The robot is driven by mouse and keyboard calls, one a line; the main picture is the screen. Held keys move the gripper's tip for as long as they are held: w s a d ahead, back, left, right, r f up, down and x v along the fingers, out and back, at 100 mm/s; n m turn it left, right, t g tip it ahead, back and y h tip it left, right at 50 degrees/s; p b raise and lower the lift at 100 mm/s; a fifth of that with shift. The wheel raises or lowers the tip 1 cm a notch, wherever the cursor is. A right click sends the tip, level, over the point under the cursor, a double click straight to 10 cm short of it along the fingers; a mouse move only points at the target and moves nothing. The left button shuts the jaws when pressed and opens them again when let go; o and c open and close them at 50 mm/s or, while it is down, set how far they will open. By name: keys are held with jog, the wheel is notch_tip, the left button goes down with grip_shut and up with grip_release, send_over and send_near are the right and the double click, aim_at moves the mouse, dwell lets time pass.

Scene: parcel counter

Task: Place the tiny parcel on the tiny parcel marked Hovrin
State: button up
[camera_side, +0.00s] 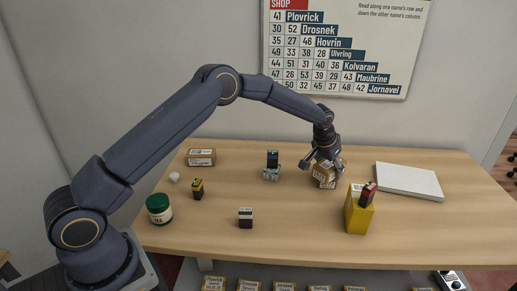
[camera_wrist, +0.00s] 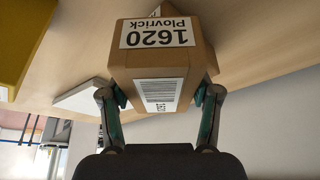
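A small brown parcel (camera_wrist: 160,60) fills the middle of the wrist view, its white label reading 1620 Plovrick upside down. My gripper (camera_wrist: 160,95) has a finger pad against each side of it. In the side view my gripper (camera_side: 324,160) reaches down over the parcel (camera_side: 322,171) near the back right of the table. Part of a second brown parcel (camera_side: 327,184) shows directly below it; a sliver of it shows at the top of the wrist view (camera_wrist: 182,6). Whether the two touch is unclear. I cannot read the lower parcel's name.
A yellow box (camera_side: 358,215) with a small dark red item (camera_side: 368,194) on top stands front right. A white slab (camera_side: 408,181) lies further right. A dark blue item (camera_side: 272,159) on a grey stand, a brown box (camera_side: 201,157) and a green jar (camera_side: 159,208) stand left.

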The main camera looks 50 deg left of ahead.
jog(key=o, duration=0.5)
jog(key=shift+c, duration=0.2)
jog(key=shift+r, duration=0.2)
jog(key=s+a+f+v, duration=0.1)
jog(key=s+v, duration=0.2)
jog(key=v, duration=0.9)
jog(key=s+a+f+v, duration=0.1)
jog(key=s+v, duration=0.1)
jog(key=v, duration=1.1)
jog(key=s+a+r+t, duration=0.1)
jog(key=s+r, duration=0.1)
jog(key=s, duration=0.6)
jog(key=s+a+r, duration=0.1)
jog(key=s+r, duration=0.1)
jog(key=s, duration=0.6)
jog(key=s+f, duration=0.4)
jog(key=s, duration=0.9)
jog(key=shift+a, duration=0.3)
jog(key=shift+s, duration=0.1)
